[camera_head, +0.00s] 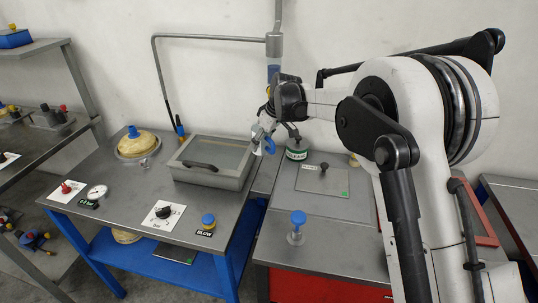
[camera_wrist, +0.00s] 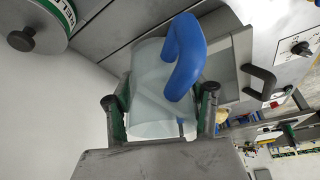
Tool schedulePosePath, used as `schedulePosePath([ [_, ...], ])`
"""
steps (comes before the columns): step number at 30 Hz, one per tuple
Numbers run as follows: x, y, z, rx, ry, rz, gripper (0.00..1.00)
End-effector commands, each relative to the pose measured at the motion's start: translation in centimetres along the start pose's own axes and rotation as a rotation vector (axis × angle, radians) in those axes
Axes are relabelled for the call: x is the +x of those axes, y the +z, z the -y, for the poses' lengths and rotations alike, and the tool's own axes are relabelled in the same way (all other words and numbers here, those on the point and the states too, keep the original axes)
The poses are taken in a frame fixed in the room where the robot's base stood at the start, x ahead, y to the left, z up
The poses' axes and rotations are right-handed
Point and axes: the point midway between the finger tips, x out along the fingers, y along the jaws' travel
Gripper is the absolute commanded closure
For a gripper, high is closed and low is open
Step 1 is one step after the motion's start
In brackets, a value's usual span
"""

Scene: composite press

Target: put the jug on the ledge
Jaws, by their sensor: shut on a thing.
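The jug (camera_wrist: 150,95) is a pale, see-through vessel with a thick blue handle (camera_wrist: 185,55). In the wrist view it sits between the two fingers of my gripper (camera_wrist: 160,112), which is shut on it. In the head view my gripper (camera_head: 272,132) is above the gap between the press table and the right-hand bench, near the wall. There the jug shows mainly as its blue handle (camera_head: 269,146); its body is small and hard to make out. I cannot tell for sure which surface is the ledge.
A grey press box (camera_head: 212,160) with a dark handle is left of my gripper. A can with a green label (camera_head: 297,151) stands just right. A blue-topped stopper (camera_head: 297,222) and a flat plate (camera_head: 322,180) are on the right bench.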

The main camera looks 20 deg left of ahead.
Motion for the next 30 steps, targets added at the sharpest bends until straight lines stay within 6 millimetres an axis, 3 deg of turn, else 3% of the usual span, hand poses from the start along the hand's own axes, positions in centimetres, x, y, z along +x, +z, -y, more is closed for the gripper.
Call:
schedulePosePath([
  [18,5.9,0.1,-8.9,0.003,0.000,-0.001,0.80],
  [24,7.0,0.1,-10.5,0.002,0.001,-0.001,0.80],
  [30,7.6,0.3,-10.8,0.002,0.001,0.000,0.80],
])
